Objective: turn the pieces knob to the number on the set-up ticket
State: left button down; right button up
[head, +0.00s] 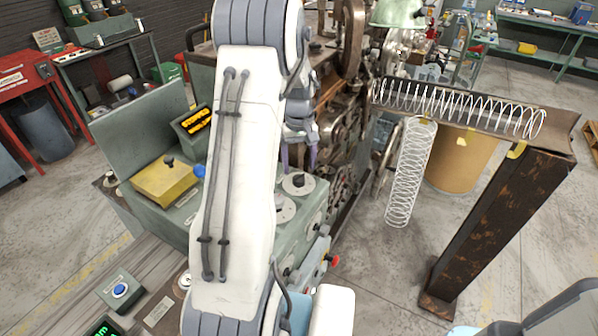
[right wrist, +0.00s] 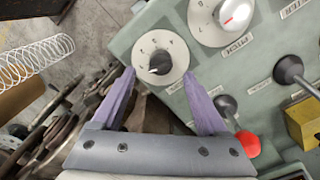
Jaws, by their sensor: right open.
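A white dial (right wrist: 160,58) with a black pointer knob sits on a grey-green panel. Its label is too small to read surely; I take it for the pieces knob. The knob's pointed end faces left and slightly down in the right wrist view. The same dial shows in the head view (head: 298,184). My right gripper (right wrist: 160,74) is open, its purple fingers apart on either side of the dial's near edge, holding nothing. In the head view the right gripper (head: 299,158) hangs just above the dial. I cannot make out the set-up ticket. My left gripper is not in view.
A PITCH dial with a red-marked knob (right wrist: 236,14) is beside it. An amber display (head: 196,120) reads STOPPED. A coil spring (head: 410,172) hangs at right.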

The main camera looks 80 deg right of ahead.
aim_at(299, 175)
jog(key=shift+f+p, duration=0.35)
jog(key=shift+f, duration=1.8)
grip_shut()
